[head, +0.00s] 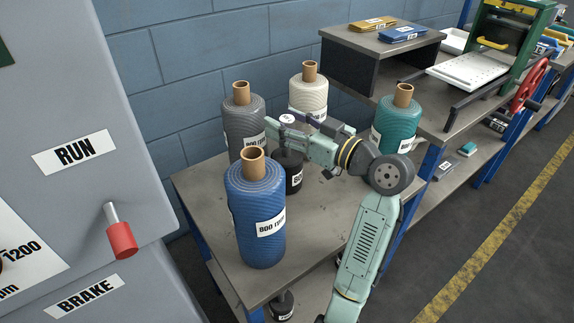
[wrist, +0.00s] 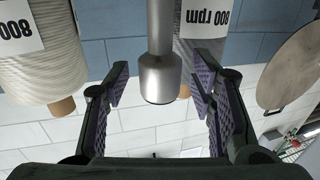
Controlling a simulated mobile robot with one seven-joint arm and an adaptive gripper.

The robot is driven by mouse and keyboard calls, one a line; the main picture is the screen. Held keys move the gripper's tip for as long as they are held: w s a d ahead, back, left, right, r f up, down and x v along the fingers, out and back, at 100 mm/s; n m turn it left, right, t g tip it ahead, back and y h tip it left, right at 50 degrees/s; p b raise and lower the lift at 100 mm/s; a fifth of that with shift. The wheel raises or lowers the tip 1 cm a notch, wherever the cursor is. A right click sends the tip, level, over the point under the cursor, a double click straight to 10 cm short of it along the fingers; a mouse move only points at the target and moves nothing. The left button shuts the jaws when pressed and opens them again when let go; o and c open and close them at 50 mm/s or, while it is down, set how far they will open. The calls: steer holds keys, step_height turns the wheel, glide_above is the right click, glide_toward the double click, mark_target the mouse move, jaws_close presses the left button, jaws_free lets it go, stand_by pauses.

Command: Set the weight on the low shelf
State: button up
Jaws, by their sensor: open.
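A dark weight (head: 293,178) with a white label and a pale round knob (head: 287,118) on top stands upright on the table among the yarn cones. My gripper (head: 292,138) is at its upper part, with the fingers open. In the wrist view, the weight's metal stem and knob (wrist: 160,80) come between my two open fingers (wrist: 158,95), with a gap visible on both sides. The low shelf (head: 312,294) shows under the tabletop, mostly hidden. Another dark labelled piece (head: 282,305) sits on it.
A blue cone (head: 256,215) stands in front of the weight, a grey cone (head: 243,118) left of it, a cream cone (head: 309,90) behind and a teal cone (head: 396,122) to the right. The tabletop (head: 318,212) is clear right of the blue cone. A grey machine (head: 130,60) is at left.

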jaws_close()
stand_by(0.5)
steer(key=shift+r, duration=0.1)
stand_by(0.3)
